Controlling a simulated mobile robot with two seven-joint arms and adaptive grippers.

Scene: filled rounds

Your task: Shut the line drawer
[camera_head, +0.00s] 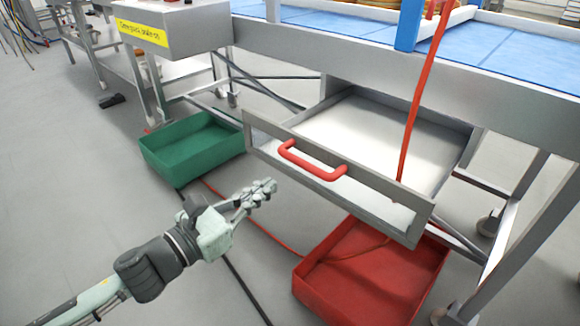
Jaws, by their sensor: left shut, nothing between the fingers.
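The line drawer (375,197) is a grey metal drawer under the blue-topped line. It stands pulled out, and its light inside shows behind the front panel. A red bar handle (312,162) is fixed to the drawer front. My left gripper (268,188) is shut and empty, in front of the drawer's left part, left of and below the handle in the picture. A gap shows between it and the drawer front. My right gripper is not in view.
A green crate (190,168) stands on the floor left of the drawer. A red crate (325,285) stands below the drawer front. A red cord (421,90) hangs down across the drawer. The line's metal legs (513,225) stand at the right.

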